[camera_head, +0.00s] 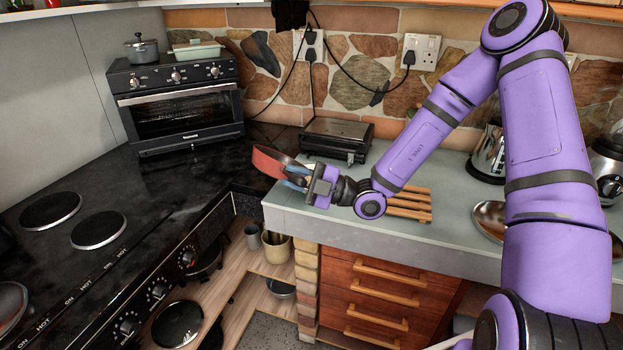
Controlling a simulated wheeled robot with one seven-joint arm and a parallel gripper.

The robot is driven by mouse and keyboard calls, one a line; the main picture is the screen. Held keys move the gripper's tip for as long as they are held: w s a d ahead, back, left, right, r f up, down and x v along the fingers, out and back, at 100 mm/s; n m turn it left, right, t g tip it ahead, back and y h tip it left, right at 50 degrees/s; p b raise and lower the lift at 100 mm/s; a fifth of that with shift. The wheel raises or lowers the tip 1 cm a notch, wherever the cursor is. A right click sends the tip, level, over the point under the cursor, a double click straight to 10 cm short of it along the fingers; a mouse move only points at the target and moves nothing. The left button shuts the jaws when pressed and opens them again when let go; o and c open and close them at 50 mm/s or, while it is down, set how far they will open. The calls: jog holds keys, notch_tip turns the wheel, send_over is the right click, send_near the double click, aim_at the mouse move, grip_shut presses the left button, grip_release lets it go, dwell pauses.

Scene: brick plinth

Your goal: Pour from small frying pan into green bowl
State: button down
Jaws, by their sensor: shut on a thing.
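The small frying pan (268,162) appears red and is seen at a tilt near the left end of the grey-green counter. My gripper (298,179) is shut on it at its right side, and the gripper hides part of the grip. I cannot see what is inside the pan. I cannot clearly make out a green bowl. A pale green dish (196,51) sits on top of the toaster oven, and an olive-coloured pot (277,247) stands on the low corner shelf.
A black toaster oven (180,105) stands on the dark worktop. A grill press (337,138) is behind the pan. A wooden rack (408,205) lies on the counter (440,247). A kettle (488,152) is at right. Hobs are at left, and dark worktop between is clear.

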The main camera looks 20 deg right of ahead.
jog(key=s+a+f+n+g+h, duration=0.1)
jog(key=s+a+f+n+h, duration=0.1)
jog(key=a+f, duration=0.2)
jog(key=s+a+f+n+g+h+b, duration=0.1)
jog(key=a+f+n+h, duration=0.1)
jog(key=f, duration=0.7)
jog(key=shift+s+a+f+n+g, duration=0.2)
jog(key=shift+s+a+n+g, duration=0.15)
jog(key=shift+a+n, duration=0.7)
jog(key=shift+a+m, duration=0.2)
jog(key=shift+m, duration=0.05)
